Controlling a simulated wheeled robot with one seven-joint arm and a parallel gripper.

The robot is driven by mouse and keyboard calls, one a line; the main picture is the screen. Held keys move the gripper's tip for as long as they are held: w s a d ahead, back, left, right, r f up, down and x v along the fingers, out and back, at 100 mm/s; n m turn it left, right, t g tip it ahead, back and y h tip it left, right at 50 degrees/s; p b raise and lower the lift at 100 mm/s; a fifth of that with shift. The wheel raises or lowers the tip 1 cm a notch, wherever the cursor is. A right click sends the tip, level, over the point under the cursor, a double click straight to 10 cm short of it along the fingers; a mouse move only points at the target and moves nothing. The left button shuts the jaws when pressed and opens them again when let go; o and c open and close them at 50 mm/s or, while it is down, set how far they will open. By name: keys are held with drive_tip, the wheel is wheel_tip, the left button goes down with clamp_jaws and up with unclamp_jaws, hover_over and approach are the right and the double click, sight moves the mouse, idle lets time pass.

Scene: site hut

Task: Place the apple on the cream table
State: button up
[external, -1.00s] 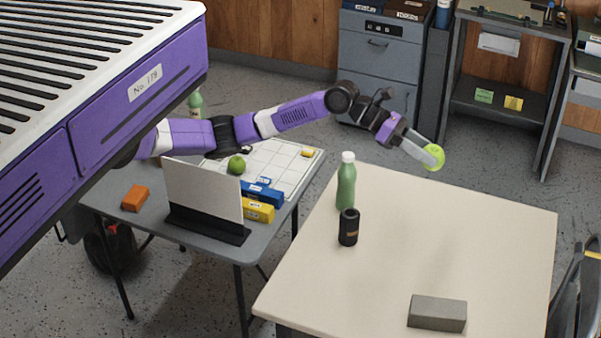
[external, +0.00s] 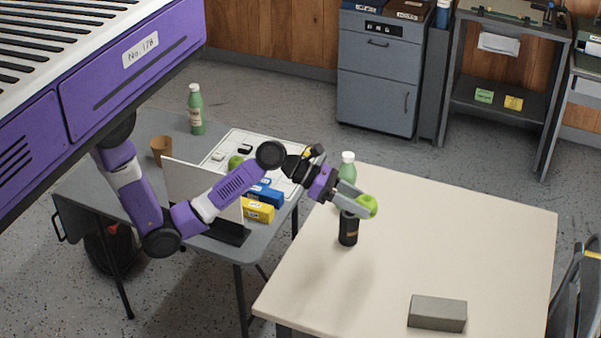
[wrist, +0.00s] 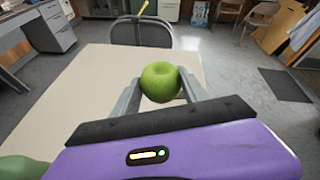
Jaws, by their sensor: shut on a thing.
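My gripper (external: 358,203) is shut on a green apple (external: 367,206). The wrist view shows the apple (wrist: 160,82) between the two fingers. The gripper holds it in the air above the left part of the cream table (external: 470,230), in front of a green bottle and above a black cup-like container in the external view. The cream table also shows in the wrist view (wrist: 95,85) below and beyond the apple. Part of the grey table (external: 85,190) is hidden behind my arm.
The green bottle (external: 348,165) and the black container (external: 348,230) stand near the cream table's left side. A grey block (external: 437,313) lies at its front. The table's middle and right are clear. Another green apple (external: 235,162) is on the grey table. A chair (wrist: 141,32) stands beyond the table.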

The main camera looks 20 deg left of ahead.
drive_tip(key=p, duration=0.1)
hover_over(331, 279)
wheel_tip(331, 279, down, 4)
drive_tip(key=shift+n+t, duration=0.3)
wheel_tip(331, 279, down, 20)
drive_tip(key=shift+r+b, duration=0.1)
drive_tip(key=shift+b, duration=1.1)
drive_tip(key=shift+f, duration=0.2)
drive_tip(key=o, duration=1.5)
drive_tip(key=shift+r, duration=0.1)
